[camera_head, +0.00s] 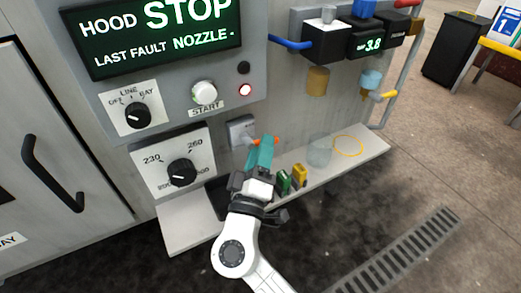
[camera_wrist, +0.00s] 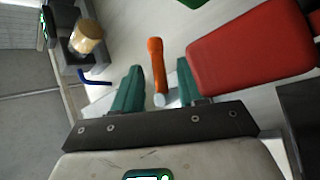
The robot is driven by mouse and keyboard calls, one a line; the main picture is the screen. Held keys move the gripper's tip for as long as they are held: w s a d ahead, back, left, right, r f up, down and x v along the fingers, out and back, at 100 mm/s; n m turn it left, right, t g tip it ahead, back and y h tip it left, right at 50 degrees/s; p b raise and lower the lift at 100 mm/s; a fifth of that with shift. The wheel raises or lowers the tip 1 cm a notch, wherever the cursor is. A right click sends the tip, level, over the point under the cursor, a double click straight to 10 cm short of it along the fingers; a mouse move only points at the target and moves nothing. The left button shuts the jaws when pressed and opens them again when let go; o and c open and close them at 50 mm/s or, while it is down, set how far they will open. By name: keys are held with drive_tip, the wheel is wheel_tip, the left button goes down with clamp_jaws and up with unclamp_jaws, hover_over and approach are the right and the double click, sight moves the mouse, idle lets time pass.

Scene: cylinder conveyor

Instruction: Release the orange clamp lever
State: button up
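The orange clamp lever (camera_wrist: 157,64) stands between my gripper's two teal fingers in the wrist view, with a visible gap on each side. Its lower end is a grey metal pin. In the wrist view my gripper (camera_wrist: 158,82) is open around the lever and does not appear to touch it. In the head view my gripper (camera_head: 263,142) reaches to the front of a small light grey wall box (camera_head: 241,131). Small orange parts (camera_head: 256,142) show at the fingertips there, and the fingers hide much of the lever.
In the wrist view a large red block (camera_wrist: 250,47) lies close right of the fingers. Green (camera_head: 284,182) and yellow (camera_head: 299,175) blocks stand on the ledge (camera_head: 360,148) beside my gripper. A clear cup (camera_head: 319,152) and yellow ring (camera_head: 348,145) lie farther right. Control knobs (camera_head: 181,172) are left.

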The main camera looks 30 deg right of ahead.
drive_tip(key=p+v, duration=0.2)
drive_tip(key=v, duration=0.8)
drive_tip(key=shift+s+a+f, duration=0.15)
drive_tip(key=shift+s+a, duration=0.1)
drive_tip(key=shift+s, duration=0.05)
drive_tip(key=shift+c, duration=0.5)
drive_tip(key=shift+p, duration=0.5)
drive_tip(key=shift+c, duration=0.7)
drive_tip(key=r+p, duration=0.1)
drive_tip(key=p, duration=0.1)
drive_tip(key=w+d+r+n+y+p, duration=0.1)
drive_tip(key=p, duration=0.2)
drive_tip(key=r+n+g+p, duration=0.1)
drive_tip(key=r+p, duration=0.1)
drive_tip(key=p, duration=0.1)
drive_tip(key=shift+w+d+y, duration=0.15)
drive_tip(key=shift+d+y, duration=0.15)
drive_tip(key=shift+d, duration=0.05)
drive_tip(key=shift+c, duration=0.3)
drive_tip(key=w+d+n+g+y+p, duration=0.1)
drive_tip(key=w+d+p, duration=0.2)
drive_tip(key=w+d, duration=0.5)
drive_tip(key=shift+w+d, duration=0.2)
drive_tip(key=shift+w, duration=0.45)
drive_tip(key=shift+r, duration=0.1)
drive_tip(key=shift+c, duration=0.2)
